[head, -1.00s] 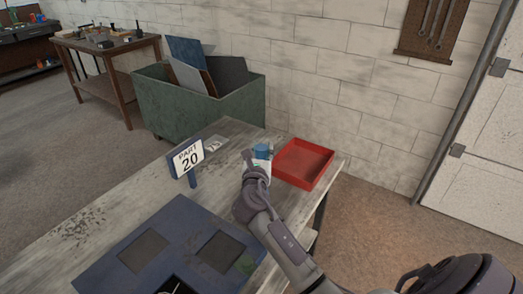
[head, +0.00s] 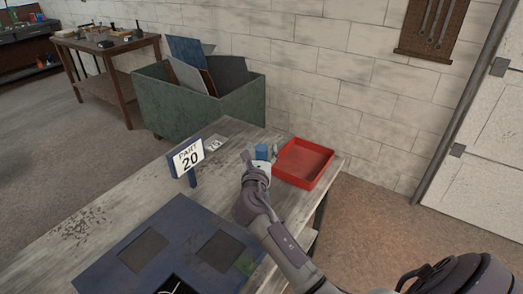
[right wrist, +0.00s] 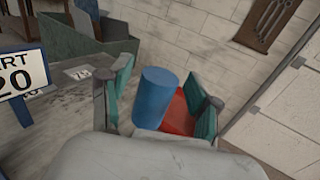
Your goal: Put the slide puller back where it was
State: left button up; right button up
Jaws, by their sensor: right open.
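My right gripper (head: 261,157) is open at the far end of the bench, just left of the red tray. A blue cylinder (right wrist: 156,97) stands between its two green-padded fingers in the right wrist view, with a gap on each side. It also shows small in the head view (head: 262,152). I cannot tell whether this cylinder is the slide puller, and nothing else in view is clearly that tool. Its lower end is hidden by the gripper. My left gripper is not in view.
The red tray (head: 330,156) looks empty. A dark blue board (head: 185,218) with square recesses lies nearer. A green bin (head: 195,119) with panels is behind the bench.

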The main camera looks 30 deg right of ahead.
jog(key=b+v, duration=0.1)
jog(key=v, duration=1)
jog(key=shift+a+b, duration=0.15)
jog(key=shift+b, duration=0.15)
jog(key=shift+s, duration=0.15)
